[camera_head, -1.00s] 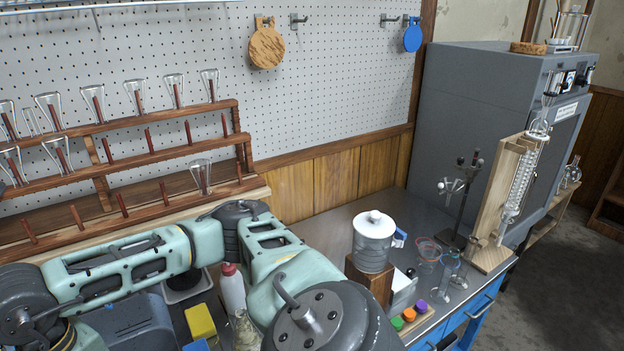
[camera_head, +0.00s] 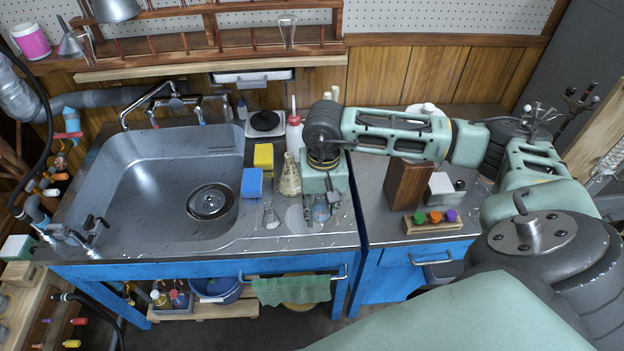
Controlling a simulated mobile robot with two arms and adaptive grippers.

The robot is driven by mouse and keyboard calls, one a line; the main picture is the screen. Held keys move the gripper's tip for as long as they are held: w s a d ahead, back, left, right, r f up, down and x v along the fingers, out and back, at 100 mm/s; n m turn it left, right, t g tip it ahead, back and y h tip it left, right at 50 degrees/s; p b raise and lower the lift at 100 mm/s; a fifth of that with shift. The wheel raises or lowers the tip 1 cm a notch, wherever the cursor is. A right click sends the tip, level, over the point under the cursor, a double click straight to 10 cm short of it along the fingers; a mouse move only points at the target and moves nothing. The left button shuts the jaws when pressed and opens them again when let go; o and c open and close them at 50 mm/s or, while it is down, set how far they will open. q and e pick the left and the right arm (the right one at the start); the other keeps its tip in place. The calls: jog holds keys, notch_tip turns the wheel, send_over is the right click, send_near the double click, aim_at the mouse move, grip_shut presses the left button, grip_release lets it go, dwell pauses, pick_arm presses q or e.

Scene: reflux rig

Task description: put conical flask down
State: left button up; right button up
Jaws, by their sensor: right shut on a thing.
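My right gripper (camera_head: 320,203) points down over the steel counter (camera_head: 340,232), just right of the sink. It is shut on a small clear conical flask (camera_head: 321,211), which is partly hidden by the fingers. The flask is upright and at or very near the counter top; I cannot tell whether its base touches. Another small conical flask (camera_head: 271,216) stands to its left, and a larger flask with yellowish contents (camera_head: 290,178) stands behind. My left gripper is not in view.
The sink (camera_head: 160,180) opens to the left. A yellow sponge (camera_head: 263,156), a blue sponge (camera_head: 252,182) and a white bottle (camera_head: 294,132) stand near the flasks. To the right are a wooden block (camera_head: 405,185) and a rack with coloured caps (camera_head: 433,222). The counter's front edge is close.

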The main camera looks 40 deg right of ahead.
jog(key=b, duration=0.5)
send_over(302, 210)
jog(key=f, duration=0.6)
jog(key=shift+s+a, duration=0.15)
jog(key=shift+s, duration=0.25)
jog(key=shift+w+f, duration=0.2)
jog(key=shift+w, duration=0.3)
notch_tip(302, 210, down, 3)
jog(key=shift+s+f+b, duration=0.1)
jog(key=shift+f+b, duration=0.05)
jog(key=shift+b, duration=0.9)
jog(key=shift+f, duration=0.3)
jog(key=shift+r, duration=0.1)
jog(key=shift+f, duration=0.2)
jog(key=o, duration=1.1)
